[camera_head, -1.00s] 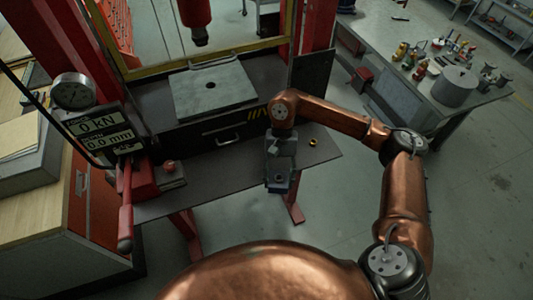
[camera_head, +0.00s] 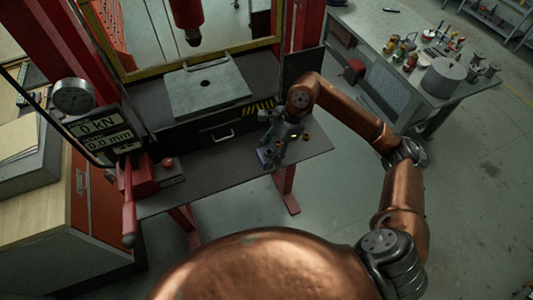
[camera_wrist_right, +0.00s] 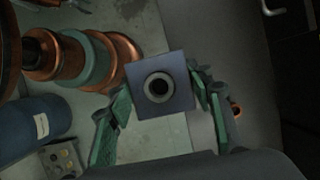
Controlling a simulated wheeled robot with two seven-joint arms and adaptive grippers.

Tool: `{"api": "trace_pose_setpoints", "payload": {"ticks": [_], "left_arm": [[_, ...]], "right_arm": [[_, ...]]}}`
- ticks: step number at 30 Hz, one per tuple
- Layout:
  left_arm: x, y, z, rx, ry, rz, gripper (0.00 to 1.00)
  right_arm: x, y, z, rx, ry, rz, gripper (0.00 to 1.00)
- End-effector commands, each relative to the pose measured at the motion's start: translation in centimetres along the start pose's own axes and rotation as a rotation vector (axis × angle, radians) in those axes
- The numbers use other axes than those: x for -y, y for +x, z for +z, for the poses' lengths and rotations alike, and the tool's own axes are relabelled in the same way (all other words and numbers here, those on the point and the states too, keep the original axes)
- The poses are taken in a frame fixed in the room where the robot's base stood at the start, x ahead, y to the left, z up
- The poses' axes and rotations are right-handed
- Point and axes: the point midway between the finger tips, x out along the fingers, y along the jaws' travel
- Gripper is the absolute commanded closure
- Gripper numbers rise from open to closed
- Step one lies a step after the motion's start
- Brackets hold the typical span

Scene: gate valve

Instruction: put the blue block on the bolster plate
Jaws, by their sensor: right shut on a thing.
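The blue block (camera_wrist_right: 142,107) is a square blue-grey piece with a round ring and dark hole on its face. My right gripper (camera_wrist_right: 163,100) is shut on it, with a green-padded finger at each side. In the head view the right gripper (camera_head: 272,149) holds the block (camera_head: 266,159) by the front shelf, in front of the press and below right of the bolster plate. My left gripper is out of view.
The red press ram (camera_head: 188,18) hangs above the plate. Red uprights and a dark side panel (camera_head: 303,66) flank it. A drawer handle (camera_head: 222,137) faces forward below. A brass ring (camera_head: 306,137) lies on the shelf near the gripper. A red lever (camera_head: 129,205) stands at left.

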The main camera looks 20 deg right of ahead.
Motion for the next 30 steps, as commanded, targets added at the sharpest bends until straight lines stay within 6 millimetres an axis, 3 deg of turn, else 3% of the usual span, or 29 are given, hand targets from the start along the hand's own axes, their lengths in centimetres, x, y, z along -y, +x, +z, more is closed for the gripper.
{"api": "trace_pose_setpoints", "payload": {"ticks": [12, 19, 30], "left_arm": [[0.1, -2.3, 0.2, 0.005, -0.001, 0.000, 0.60], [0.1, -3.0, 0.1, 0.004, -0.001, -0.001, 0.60], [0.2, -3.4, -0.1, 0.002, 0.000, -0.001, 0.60]], "right_arm": [[7.9, 2.7, -2.5, 0.007, 0.000, 0.000, 1.00], [10.5, 5.7, -4.2, 0.006, -0.002, 0.000, 1.00], [12.1, 7.4, -5.3, 0.005, -0.004, -0.001, 1.00]]}}
